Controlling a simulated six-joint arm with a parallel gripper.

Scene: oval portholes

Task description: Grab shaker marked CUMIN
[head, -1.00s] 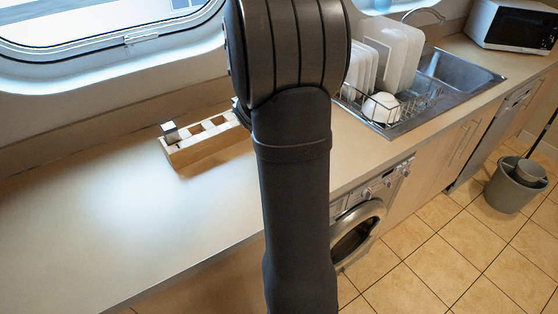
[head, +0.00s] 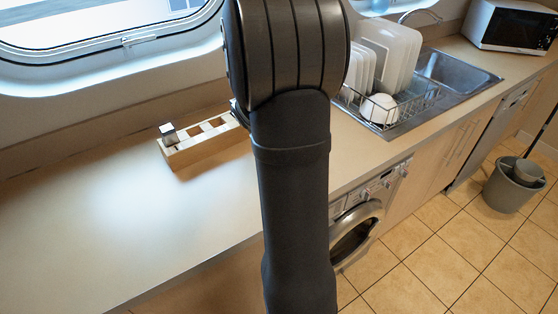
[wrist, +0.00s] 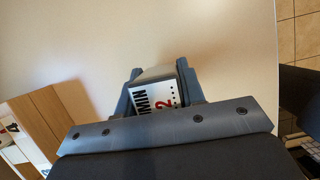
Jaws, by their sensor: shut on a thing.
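In the wrist view my gripper (wrist: 160,88) is shut on a shaker (wrist: 160,96) with a white label. The label shows the letters "MIN" in black and a red "2"; the rest of the word is hidden. The shaker sits between the two grey fingers, over the pale counter. In the head view my own arm hides the gripper and the held shaker.
A wooden rack (head: 205,150) with square slots stands on the counter, with one silver-topped shaker (head: 167,132) in its left end. The rack also shows at left in the wrist view (wrist: 40,112). The counter left of it is clear. A dish rack (head: 400,104) and sink stand right.

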